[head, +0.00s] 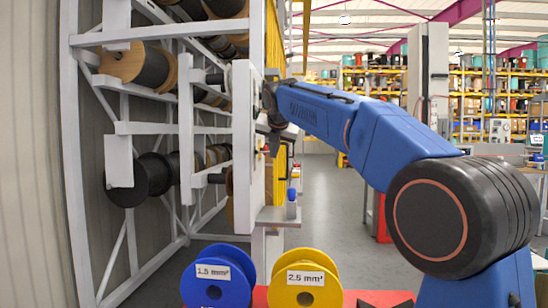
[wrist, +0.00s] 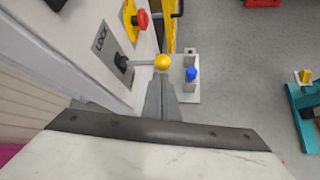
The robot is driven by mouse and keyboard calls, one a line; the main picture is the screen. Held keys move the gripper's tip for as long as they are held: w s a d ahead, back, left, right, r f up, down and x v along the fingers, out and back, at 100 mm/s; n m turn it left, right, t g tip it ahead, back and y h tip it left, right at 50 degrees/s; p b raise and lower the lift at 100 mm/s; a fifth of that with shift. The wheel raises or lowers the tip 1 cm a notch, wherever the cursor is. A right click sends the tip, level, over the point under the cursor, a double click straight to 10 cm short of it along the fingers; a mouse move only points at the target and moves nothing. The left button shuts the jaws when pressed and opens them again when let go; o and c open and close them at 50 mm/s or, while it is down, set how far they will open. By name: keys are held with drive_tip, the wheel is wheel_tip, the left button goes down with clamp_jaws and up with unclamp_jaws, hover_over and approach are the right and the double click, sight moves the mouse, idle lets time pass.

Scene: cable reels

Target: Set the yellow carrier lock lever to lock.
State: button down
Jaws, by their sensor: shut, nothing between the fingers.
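The lock lever is a grey rod with a yellow ball knob (wrist: 162,62), sticking out from a white panel in the wrist view. Its base sits by a grey plate (wrist: 103,38) with lettering that seems to read LOCK. My gripper (wrist: 161,84) is shut and empty, its fingertips right by the ball knob; I cannot tell whether they touch it. In the head view my blue arm reaches to the white rack post, and my gripper (head: 275,138) is small and partly hidden there. The lever is not clear in that view.
A red button (wrist: 142,18) on a yellow plate and a black handle (wrist: 178,10) are just beyond the lever. A small shelf (wrist: 187,96) bears a blue-topped item (wrist: 191,73). Blue (head: 215,290) and yellow (head: 300,258) reels sit low in front. Open floor lies right of the rack.

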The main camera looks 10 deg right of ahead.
drive_tip(key=shift+w+r, duration=0.1)
drive_tip(key=shift+r, duration=0.45)
drive_tip(key=shift+r, duration=0.55)
drive_tip(key=shift+r, duration=0.1)
drive_tip(key=v, duration=1.7)
drive_tip(key=shift+a+r, duration=0.1)
